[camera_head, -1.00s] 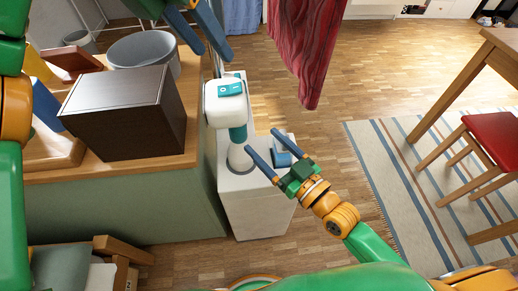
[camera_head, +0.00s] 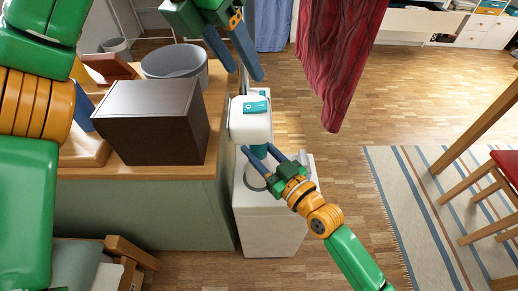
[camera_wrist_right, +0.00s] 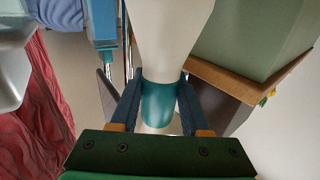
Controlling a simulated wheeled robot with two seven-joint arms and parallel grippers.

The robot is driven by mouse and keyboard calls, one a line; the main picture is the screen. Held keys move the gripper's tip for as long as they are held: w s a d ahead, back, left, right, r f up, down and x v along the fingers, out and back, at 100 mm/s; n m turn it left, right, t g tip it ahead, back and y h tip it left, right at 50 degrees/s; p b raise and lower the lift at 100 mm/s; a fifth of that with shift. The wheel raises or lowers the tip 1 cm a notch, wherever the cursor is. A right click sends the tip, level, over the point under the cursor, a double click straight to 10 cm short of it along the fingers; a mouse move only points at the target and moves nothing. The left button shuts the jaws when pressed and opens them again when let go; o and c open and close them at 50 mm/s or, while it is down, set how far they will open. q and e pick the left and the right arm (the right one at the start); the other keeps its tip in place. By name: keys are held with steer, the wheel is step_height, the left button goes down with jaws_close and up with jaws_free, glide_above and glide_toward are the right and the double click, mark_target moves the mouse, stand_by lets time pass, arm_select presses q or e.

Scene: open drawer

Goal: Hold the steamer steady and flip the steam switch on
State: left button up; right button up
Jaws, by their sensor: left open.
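The steamer (camera_head: 250,122) stands upright, with a white head, a teal panel with a small white mark (camera_head: 257,106) on top and a teal neck below. My right gripper (camera_head: 257,147) reaches in from the lower right with its fingers on both sides of the neck. In the right wrist view the teal neck (camera_wrist_right: 160,103) fills the gap between the fingers, which look closed on it. My left gripper (camera_head: 244,76) is open and empty, pointing down just above and behind the head. The switch itself is too small to make out.
The steamer is at a white cabinet (camera_head: 270,225) beside a wooden-topped counter (camera_head: 200,172). A dark box (camera_head: 150,125) and a grey bin (camera_head: 175,62) stand on the counter. A red cloth (camera_head: 340,60) hangs to the right.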

jaws_close()
arm_select(q)
steer(key=shift+r+m, duration=0.1)
steer(key=shift+m, duration=0.3)
steer(key=c, duration=0.5)
steer(key=r+m+t, duration=0.1)
steer(key=m, duration=0.3)
steer(key=s+d+m+t+y, duration=0.1)
steer(key=m, duration=0.3)
steer(key=s+r+m+t, duration=0.1)
steer(key=m, duration=0.2)
steer(key=shift+s+d+r+m, duration=0.2)
steer(key=shift+s+r+m, duration=0.1)
steer(key=shift+m, duration=0.1)
jaws_close()
steer(key=s+m+t, duration=0.1)
steer(key=m, duration=0.4)
steer(key=s+m+t+y, duration=0.1)
steer(key=m, duration=0.4)
steer(key=s+m+t, duration=0.1)
steer(key=m, duration=0.4)
steer(key=shift+d+r+m+y, duration=0.15)
steer(key=shift+d+m+y, duration=0.15)
steer(key=shift+d, duration=0.05)
